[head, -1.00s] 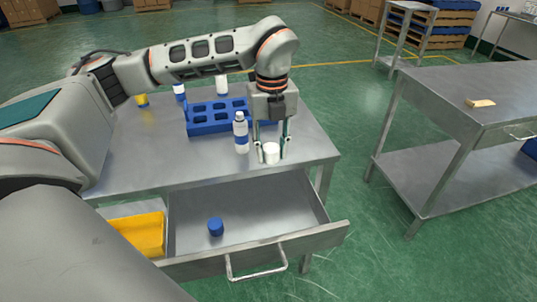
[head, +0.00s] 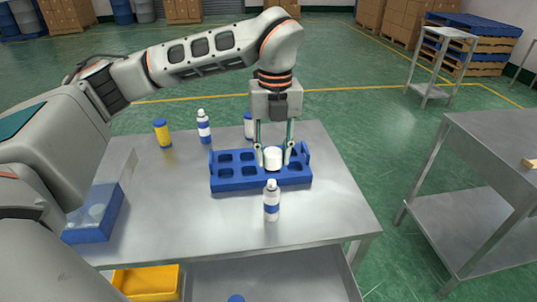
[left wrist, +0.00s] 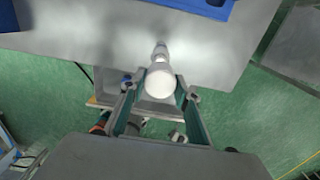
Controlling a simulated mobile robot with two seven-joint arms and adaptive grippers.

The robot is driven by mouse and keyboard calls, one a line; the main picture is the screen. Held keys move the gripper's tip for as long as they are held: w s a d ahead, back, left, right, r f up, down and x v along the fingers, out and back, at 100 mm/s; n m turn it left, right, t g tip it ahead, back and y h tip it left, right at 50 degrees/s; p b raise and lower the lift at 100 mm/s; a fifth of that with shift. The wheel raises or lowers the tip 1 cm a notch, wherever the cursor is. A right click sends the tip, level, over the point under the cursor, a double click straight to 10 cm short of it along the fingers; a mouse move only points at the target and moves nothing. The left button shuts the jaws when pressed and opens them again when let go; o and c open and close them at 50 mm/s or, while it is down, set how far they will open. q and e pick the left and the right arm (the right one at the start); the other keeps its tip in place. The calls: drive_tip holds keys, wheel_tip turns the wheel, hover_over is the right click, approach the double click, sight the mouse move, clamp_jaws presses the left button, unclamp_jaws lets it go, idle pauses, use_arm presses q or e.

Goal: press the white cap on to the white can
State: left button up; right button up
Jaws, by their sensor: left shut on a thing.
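My left gripper (head: 273,160) is shut on the white cap (head: 273,158), a short round one. It holds the cap well above the table. The white can (head: 272,203), with a blue band and a narrow white top, stands upright near the table's front edge, apart from the cap. In the left wrist view the cap (left wrist: 159,83) sits between the fingers and hides part of the can (left wrist: 160,52) behind it. The cap is off to the drawer side of the can, not squarely over it. My right gripper is not in view.
A blue rack (head: 232,184) with empty holes stands behind the can. Farther back are two white-and-blue cans (head: 204,128) (head: 249,128) and a yellow can (head: 162,134). A blue box (head: 92,228) stands left.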

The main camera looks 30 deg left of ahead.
sight(272, 182)
use_arm(q)
drive_tip(key=shift+w+a, duration=0.1)
drive_tip(key=shift+a, duration=0.05)
drive_tip(key=shift+f, duration=0.8)
wheel_tip(272, 182, down, 2)
drive_tip(key=shift+f, duration=0.15)
drive_tip(key=shift+f+b, duration=0.55)
drive_tip(key=shift+f, duration=0.3)
drive_tip(key=shift+f+b, duration=0.5)
drive_tip(key=shift+f, duration=0.4)
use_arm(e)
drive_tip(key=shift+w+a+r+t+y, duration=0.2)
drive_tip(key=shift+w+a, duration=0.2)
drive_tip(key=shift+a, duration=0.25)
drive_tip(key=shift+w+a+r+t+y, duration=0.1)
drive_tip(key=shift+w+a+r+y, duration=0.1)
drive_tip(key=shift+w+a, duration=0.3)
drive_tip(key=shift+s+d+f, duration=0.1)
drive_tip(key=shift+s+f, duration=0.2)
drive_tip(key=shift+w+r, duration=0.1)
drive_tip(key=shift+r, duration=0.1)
use_arm(q)
drive_tip(key=o, duration=0.8)
drive_tip(key=shift+c, duration=0.2)
